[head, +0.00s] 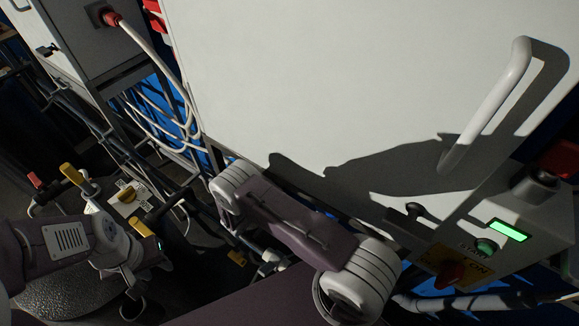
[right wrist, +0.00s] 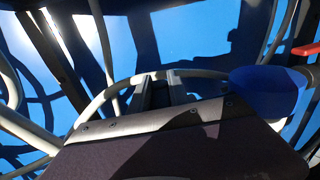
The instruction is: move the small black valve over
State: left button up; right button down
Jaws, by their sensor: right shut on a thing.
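A small black knob-like valve (head: 415,210) sits on the front of the white cabinet, left of the green display; I cannot be sure it is the task's valve. My right gripper (right wrist: 162,88) shows in the right wrist view, its two grey fingers before a pale curved hose. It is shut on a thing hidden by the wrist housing.
The white cabinet (head: 330,80) has a protruding handle (head: 490,105). White cables (head: 165,125) hang at left. A blue cylinder (right wrist: 268,90) is beside the right gripper.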

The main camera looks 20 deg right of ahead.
jog(key=shift+d+r+n+t+y, duration=0.1)
jog(key=shift+r+n+t+y, duration=0.2)
jog(key=shift+n+t, duration=0.3)
jog(key=shift+f+t, duration=0.25)
jog(key=shift+t, duration=0.05)
pick_arm(q)
jog(key=shift+r, duration=0.65)
pick_arm(e)
jog(key=c, duration=1.5)
grip_release()
jog(key=shift+o, duration=1.3)
pick_arm(q)
jog(key=shift+w+d, duration=0.15)
jog(key=shift+d, duration=0.1)
pick_arm(e)
jog(key=shift+w+d+f, duration=0.1)
jog(key=shift+d+f, duration=0.05)
